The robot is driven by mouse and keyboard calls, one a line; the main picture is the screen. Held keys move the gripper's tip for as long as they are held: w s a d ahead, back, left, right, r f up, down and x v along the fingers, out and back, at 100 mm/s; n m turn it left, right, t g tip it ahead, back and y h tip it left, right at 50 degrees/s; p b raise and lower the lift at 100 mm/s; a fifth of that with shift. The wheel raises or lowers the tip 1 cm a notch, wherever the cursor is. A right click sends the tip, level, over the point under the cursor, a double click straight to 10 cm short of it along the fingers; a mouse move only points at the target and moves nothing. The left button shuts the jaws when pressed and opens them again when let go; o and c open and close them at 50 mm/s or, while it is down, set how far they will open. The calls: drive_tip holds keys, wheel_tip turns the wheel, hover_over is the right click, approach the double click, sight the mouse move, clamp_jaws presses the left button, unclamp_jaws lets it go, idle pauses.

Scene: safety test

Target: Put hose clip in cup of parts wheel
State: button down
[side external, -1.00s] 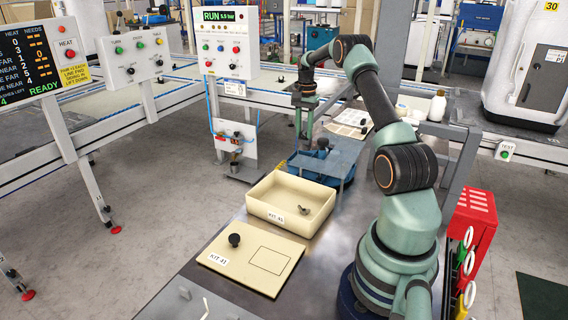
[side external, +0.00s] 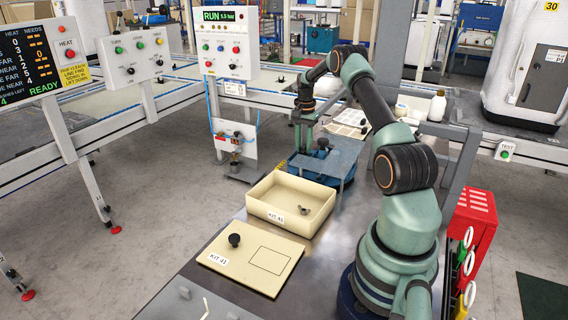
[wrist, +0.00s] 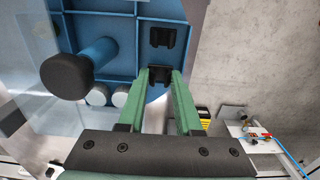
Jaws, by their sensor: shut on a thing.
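The blue parts wheel (side external: 302,172) sits behind the cream tray, partly under a clear plate. It fills the upper left of the wrist view (wrist: 118,22), with walled cups and a dark-capped blue knob (wrist: 88,68). My gripper (wrist: 160,72) is over a cup near the wheel's edge, its two green fingers pointing down. It is shut on a small black hose clip (wrist: 160,64) between the fingertips. A second black clip-like piece (wrist: 160,37) shows just beyond it in the cup area. I cannot tell whether the held clip touches the cup floor.
The clear plate (side external: 338,158) is close beside my gripper. A cream tray (side external: 268,205) holds a small dark part (side external: 303,210). In front lies a cream board (side external: 225,262) with a black knob. Two pale round pieces (wrist: 108,97) sit in another wheel cup.

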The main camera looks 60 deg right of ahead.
drive_tip(key=c, duration=0.5)
unclamp_jaws()
drive_tip(key=shift+r, duration=0.15)
wheel_tip(320, 180, up, 11)
drive_tip(key=w+a+r+n+t, duration=0.1)
drive_tip(key=a+r+n, duration=0.25)
drive_tip(key=a, duration=0.35)
drive_tip(key=w+a+r+n+t+h, duration=0.1)
drive_tip(key=w+a+r+n, duration=0.1)
drive_tip(key=a+r, duration=0.45)
drive_tip(key=w+a+r+n, duration=0.1)
drive_tip(key=a+r+n, duration=0.15)
drive_tip(key=a, duration=0.65)
drive_tip(key=s+a+f+n+t, duration=0.1)
drive_tip(key=s+a+n, duration=0.2)
drive_tip(key=a, duration=0.3)
drive_tip(key=s+a+f+n+t, duration=0.1)
drive_tip(key=s+a+n, duration=0.2)
drive_tip(key=a, duration=0.4)
drive_tip(key=s+a+f+n+t+y, duration=0.1)
drive_tip(key=s+a+n, duration=0.3)
drive_tip(key=s+a, duration=0.1)
drive_tip(key=shift+s+a+f+t, duration=0.1)
drive_tip(key=shift+s+a+t, duration=0.05)
drive_tip(key=shift+a, duration=0.25)
drive_tip(key=shift+s+a+t, duration=0.1)
drive_tip(key=shift+a+t, duration=0.05)
drive_tip(key=shift+a, duration=0.25)
